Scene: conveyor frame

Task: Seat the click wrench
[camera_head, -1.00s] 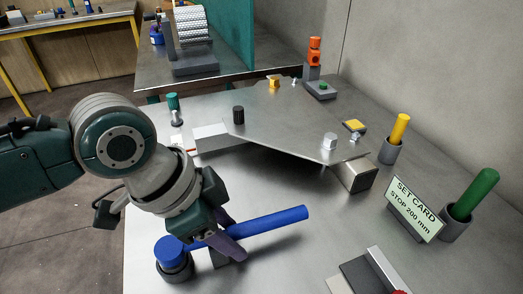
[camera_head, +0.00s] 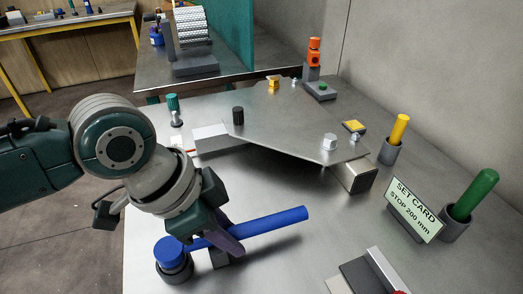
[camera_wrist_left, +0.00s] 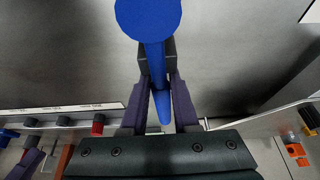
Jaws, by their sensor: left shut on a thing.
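The click wrench, as I take it, is the blue tool with a long round bar (camera_head: 270,222). A round blue piece (camera_head: 168,250) shows at its left end, over a grey cup (camera_head: 176,272); I cannot tell whether it sits fully in it. My left gripper (camera_head: 222,246) is shut on the blue bar near that end, and its purple fingers hide part of it. In the left wrist view the bar (camera_wrist_left: 154,52) runs between the fingers (camera_wrist_left: 160,104), with the round blue piece at the top. A dark block (camera_wrist_left: 153,72) is close by. My right gripper is not in view.
A grey plate (camera_head: 280,120) with knobs lies behind. Cups with a yellow rod (camera_head: 400,128) and a green rod (camera_head: 474,194) stand at right, near the set card (camera_head: 414,208). A grey angled fixture (camera_head: 370,275) is at front right.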

